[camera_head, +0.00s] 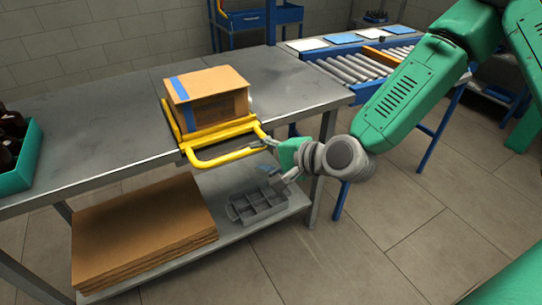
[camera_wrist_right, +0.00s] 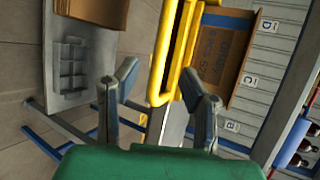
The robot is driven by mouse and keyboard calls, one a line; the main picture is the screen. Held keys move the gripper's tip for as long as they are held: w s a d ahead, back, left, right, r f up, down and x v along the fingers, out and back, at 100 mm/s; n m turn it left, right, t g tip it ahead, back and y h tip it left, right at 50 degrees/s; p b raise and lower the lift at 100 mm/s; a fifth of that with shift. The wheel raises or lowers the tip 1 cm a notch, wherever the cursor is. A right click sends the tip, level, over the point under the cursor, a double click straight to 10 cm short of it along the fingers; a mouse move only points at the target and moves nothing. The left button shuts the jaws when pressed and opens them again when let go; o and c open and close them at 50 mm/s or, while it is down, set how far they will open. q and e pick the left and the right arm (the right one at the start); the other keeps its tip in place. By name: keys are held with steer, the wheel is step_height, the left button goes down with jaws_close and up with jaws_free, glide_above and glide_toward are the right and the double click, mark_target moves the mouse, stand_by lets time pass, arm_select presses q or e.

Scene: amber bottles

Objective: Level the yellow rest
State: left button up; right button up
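The yellow rest (camera_head: 218,131) is a tubular frame at the front edge of the grey table, with a handle loop jutting out past the edge. A cardboard box (camera_head: 208,97) with blue tape sits on it. I cannot tell exactly how far the rest tilts. My right gripper (camera_head: 273,146) is at the right end of the rest's front bar. In the right wrist view, the gripper's two fingers (camera_wrist_right: 160,82) are spread apart, with the yellow rest (camera_wrist_right: 163,60) beyond and near the right finger; contact is unclear. My left gripper is not in view.
A teal crate (camera_head: 22,172) with amber bottles stands at the table's left. Flat cardboard (camera_head: 140,230) and a grey divided tray (camera_head: 257,205) lie on the lower shelf. A roller conveyor (camera_head: 355,66) stands behind right. The table (camera_head: 110,110) between crate and box is clear.

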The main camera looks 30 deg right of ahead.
steer(key=v, duration=0.3)
steer(key=shift+s, duration=0.1)
steer(key=shift+d, duration=0.1)
steer(key=s+f+n+g+h, duration=0.2)
steer(key=s+f+n+g, duration=0.35)
steer(key=s+f, duration=0.65)
steer(key=s+d+f+n+g+h, duration=0.2)
steer(key=s+d+f+n, duration=0.1)
steer(key=s+f+n, duration=0.2)
steer(key=s+d+f+n+g+h, duration=0.1)
steer(key=s+d+f+n+g, duration=0.1)
steer(key=s+f+n, duration=0.3)
steer(key=s+f+g, duration=0.1)
steer(key=s, duration=0.3)
steer(key=shift+d+f+h, duration=0.3)
steer(key=shift+d+h, duration=0.1)
